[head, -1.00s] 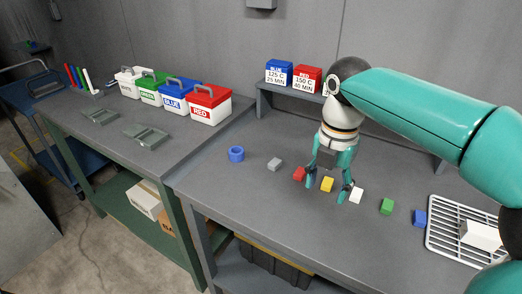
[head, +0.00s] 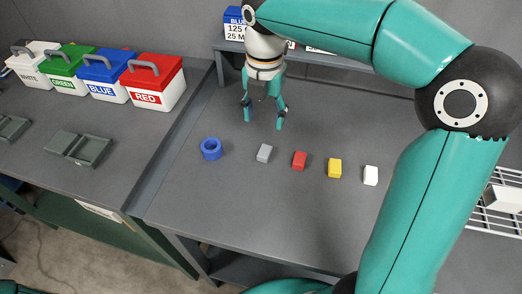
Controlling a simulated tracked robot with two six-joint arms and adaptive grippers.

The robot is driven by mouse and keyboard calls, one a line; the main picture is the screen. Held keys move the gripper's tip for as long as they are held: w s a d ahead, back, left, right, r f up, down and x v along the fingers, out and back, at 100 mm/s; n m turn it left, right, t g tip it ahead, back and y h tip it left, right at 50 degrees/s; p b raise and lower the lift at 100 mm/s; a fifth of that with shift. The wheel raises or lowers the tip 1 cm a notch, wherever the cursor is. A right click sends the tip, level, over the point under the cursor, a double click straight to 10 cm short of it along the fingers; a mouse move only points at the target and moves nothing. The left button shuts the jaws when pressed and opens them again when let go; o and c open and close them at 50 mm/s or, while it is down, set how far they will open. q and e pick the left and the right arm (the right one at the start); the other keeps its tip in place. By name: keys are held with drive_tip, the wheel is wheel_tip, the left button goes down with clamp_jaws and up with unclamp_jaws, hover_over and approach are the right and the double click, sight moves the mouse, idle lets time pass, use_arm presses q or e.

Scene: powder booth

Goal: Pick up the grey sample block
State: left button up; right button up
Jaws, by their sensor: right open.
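My left gripper is not in view.
A yellow block (head: 334,168) and a white block (head: 370,175) continue the row to the right. A wire rack (head: 507,176) is at the right edge. Lidded boxes, including the red one (head: 156,83), stand on the left bench. A raised shelf with signs (head: 235,24) is behind my gripper.

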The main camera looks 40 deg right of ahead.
hover_over(263, 154)
drive_tip(key=f, duration=0.7)
drive_tip(key=shift+d+f, duration=0.25)
drive_tip(key=shift+f, duration=0.1)
drive_tip(key=shift+a+f, duration=0.15)
drive_tip(key=shift+f, duration=1.15)
drive_tip(key=shift+a+f, duration=0.1)
drive_tip(key=shift+f, duration=1.15)
clamp_jaws()
